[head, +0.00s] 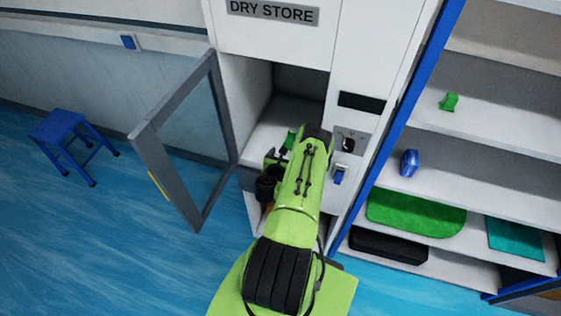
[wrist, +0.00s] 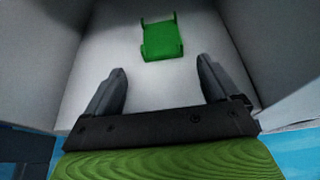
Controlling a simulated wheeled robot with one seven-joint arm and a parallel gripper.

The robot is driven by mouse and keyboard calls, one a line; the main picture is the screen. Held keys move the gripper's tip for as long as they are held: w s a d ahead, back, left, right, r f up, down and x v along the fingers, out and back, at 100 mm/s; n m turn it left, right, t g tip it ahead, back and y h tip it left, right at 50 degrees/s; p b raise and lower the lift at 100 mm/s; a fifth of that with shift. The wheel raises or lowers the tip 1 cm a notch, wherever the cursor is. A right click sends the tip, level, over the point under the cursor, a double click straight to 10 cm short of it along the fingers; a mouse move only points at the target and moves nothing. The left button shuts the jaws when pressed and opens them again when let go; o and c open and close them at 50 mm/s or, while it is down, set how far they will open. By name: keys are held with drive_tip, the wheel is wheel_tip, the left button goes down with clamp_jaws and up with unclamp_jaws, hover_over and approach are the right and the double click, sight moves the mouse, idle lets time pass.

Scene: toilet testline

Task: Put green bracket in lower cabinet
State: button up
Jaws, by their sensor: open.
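A green bracket (wrist: 162,38) lies on the light floor of a cabinet compartment in the wrist view, just beyond my fingertips and apart from them. It also shows small in the head view (head: 289,140), partly hidden by my arm. My gripper (wrist: 162,80) is open and empty, its two dark fingers pointing toward the bracket. The white cabinet (head: 231,90) is marked DRY STORE. Its glass door (head: 141,134) stands open to the left. A lower opening shows below the shelf, mostly hidden behind my arm.
Open shelves with a blue frame (head: 398,128) stand at the right. They hold another small green bracket-like part (head: 449,102), a blue item (head: 409,162), a green mat (head: 415,212) and a black item (head: 388,245). A blue stool (head: 72,130) stands at the left on clear blue floor.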

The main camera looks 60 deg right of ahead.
drive_tip(key=p+v, duration=0.2)
drive_tip(key=v, duration=0.5)
drive_tip(key=shift+d+r, duration=0.15)
drive_tip(key=shift+r, duration=0.15)
